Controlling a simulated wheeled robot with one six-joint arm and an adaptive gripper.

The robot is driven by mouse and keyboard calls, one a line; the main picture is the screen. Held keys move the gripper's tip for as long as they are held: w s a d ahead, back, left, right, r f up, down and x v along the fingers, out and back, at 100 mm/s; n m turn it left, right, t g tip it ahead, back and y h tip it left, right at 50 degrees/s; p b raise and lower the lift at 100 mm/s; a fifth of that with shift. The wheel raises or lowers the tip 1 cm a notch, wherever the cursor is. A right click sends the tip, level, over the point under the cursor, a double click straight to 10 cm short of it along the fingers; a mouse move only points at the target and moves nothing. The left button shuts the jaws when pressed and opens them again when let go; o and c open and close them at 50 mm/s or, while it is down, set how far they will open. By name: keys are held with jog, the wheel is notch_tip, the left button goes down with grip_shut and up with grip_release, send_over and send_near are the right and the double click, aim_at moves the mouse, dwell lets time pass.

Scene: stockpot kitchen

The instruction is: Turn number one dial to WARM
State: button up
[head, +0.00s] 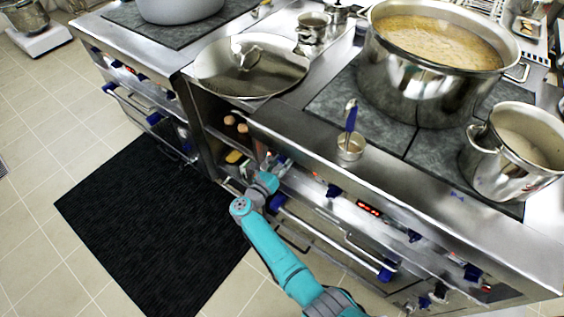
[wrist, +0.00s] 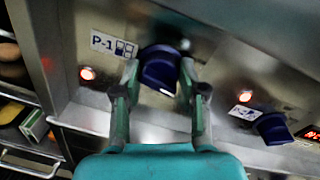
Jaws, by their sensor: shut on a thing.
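The number one dial (wrist: 158,66) is a dark blue knob on the steel stove front, beside a label (wrist: 112,45) reading P-1. A white mark shows on its lower edge, pointing down and slightly right in the wrist view. My gripper (wrist: 160,78) is shut on this dial, one finger on each side. In the head view my gripper (head: 279,165) is at the left end of the right stove's front panel and hides the dial. I cannot read any WARM marking.
A second blue dial (wrist: 273,128) sits to the right, with a lit red lamp (wrist: 246,96) near it. Another red lamp (wrist: 87,73) glows left of my gripper.

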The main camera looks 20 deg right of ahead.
jog(key=n, duration=0.8)
jog(key=shift+w+n, duration=0.1)
jog(key=shift+n, duration=0.3)
jog(key=shift+g, duration=0.3)
jog(key=o, duration=1.1)
jog(key=shift+o, duration=0.2)
jog(key=shift+a, duration=0.1)
jog(key=v, duration=1.2)
